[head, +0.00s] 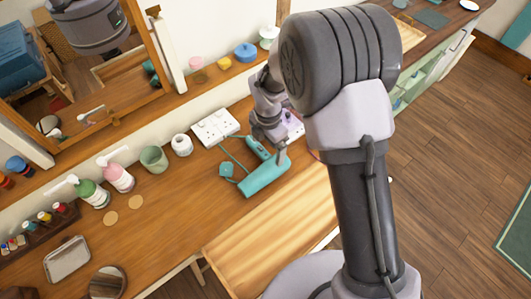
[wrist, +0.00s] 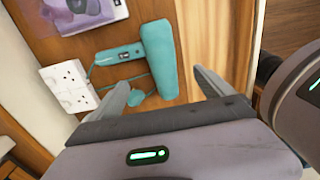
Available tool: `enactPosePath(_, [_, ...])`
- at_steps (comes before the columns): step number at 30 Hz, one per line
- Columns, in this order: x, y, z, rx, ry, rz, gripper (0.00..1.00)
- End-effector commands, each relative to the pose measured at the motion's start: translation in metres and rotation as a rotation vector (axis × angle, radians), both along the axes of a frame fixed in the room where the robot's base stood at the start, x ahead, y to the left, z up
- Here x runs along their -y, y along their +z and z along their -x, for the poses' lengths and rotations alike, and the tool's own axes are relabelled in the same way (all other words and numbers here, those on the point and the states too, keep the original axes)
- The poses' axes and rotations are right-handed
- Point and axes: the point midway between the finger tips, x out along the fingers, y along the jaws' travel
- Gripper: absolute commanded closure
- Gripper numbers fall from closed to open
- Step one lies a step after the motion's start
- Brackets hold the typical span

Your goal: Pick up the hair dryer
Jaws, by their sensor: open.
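The hair dryer is teal and lies on its side on the wooden dresser top. In the head view its barrel (head: 265,175) is in the middle, with my gripper (head: 268,150) just above it and partly covering it. In the wrist view the hair dryer (wrist: 160,60) lies ahead of the fingers, its handle pointing left, with a teal cord running from it. My gripper (wrist: 165,90) is open, its two grey fingers apart and nothing visible between them but the dresser and the lower end of the dryer. I cannot tell whether a finger touches it.
A green cup (head: 153,159), a white jar (head: 181,145) and pump bottles (head: 117,177) stand to the left. A pale wooden surface (head: 270,235) lies in front.

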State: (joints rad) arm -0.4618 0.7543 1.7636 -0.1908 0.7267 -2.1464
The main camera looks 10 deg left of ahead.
Motion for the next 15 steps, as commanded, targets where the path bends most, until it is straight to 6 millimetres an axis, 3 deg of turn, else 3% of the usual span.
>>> enactPosePath(1, [0.001,-0.022,0.001,-0.003,-0.001,0.002,0.08])
enactPosePath(6, [0.001,-0.067,0.001,-0.003,-0.004,0.001,0.08])
enactPosePath(15, [0.002,-0.101,0.003,-0.003,-0.007,0.0,0.08])
